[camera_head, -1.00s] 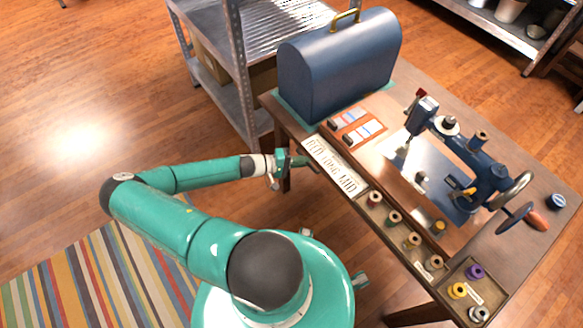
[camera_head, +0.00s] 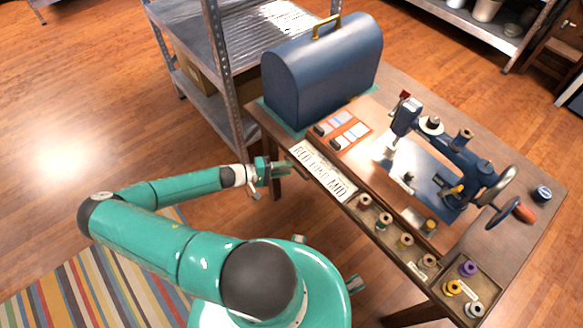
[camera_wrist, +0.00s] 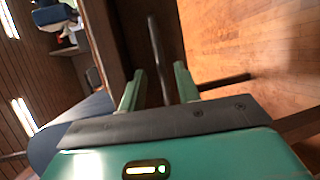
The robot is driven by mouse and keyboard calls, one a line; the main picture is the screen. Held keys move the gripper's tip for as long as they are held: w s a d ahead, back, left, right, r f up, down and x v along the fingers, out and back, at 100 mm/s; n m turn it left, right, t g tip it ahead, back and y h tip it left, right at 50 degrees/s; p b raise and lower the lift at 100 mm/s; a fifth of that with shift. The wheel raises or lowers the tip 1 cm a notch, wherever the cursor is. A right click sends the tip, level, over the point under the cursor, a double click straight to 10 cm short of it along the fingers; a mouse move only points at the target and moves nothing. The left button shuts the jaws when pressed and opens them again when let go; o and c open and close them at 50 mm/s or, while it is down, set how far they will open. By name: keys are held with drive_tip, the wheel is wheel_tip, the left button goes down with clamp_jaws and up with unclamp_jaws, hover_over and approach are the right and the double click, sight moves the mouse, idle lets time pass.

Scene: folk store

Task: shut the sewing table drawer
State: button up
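The wooden sewing table (camera_head: 470,262) stands on the right in the head view, with a blue sewing machine (camera_head: 450,160) on top. My gripper (camera_head: 290,168) is at the table's left edge, beside the paper sign (camera_head: 322,172). The drawer front is mostly hidden below the tabletop in the head view. In the wrist view a brown panel (camera_wrist: 125,35), perhaps the drawer front, carries a dark bar (camera_wrist: 155,45) like a handle. My gripper (camera_wrist: 160,82) is open, its two green fingers apart on either side of the bar. I cannot tell whether they touch it or how far out the drawer is.
A blue domed case (camera_head: 325,75) stands at the table's far left. Spools (camera_head: 405,240) line the front edge. A metal shelf (camera_head: 205,40) stands close behind my gripper. A striped rug (camera_head: 85,275) lies at lower left. The wood floor (camera_head: 80,110) at left is clear.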

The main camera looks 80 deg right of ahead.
drive_tip(key=v, duration=1)
drive_tip(key=shift+w, duration=0.2)
drive_tip(key=shift+a+r, duration=0.1)
drive_tip(key=w+a+r+n+t+y, duration=0.5)
drive_tip(key=w+a+r+t, duration=0.5)
drive_tip(key=w+a+r, duration=0.95)
drive_tip(key=s+a+r+n+t, duration=0.2)
drive_tip(key=a+r+t, duration=0.1)
drive_tip(key=a+r, duration=0.3)
drive_tip(key=s+a+r+n+t+y, duration=0.1)
drive_tip(key=s+a+r+n+t, duration=0.1)
drive_tip(key=a+r, duration=0.5)
drive_tip(key=s+a+r+n+t+y, duration=0.1)
drive_tip(key=s+a+r+n+t, duration=0.2)
drive_tip(key=r, duration=0.8)
drive_tip(key=a+t, duration=0.2)
drive_tip(key=a, duration=0.2)
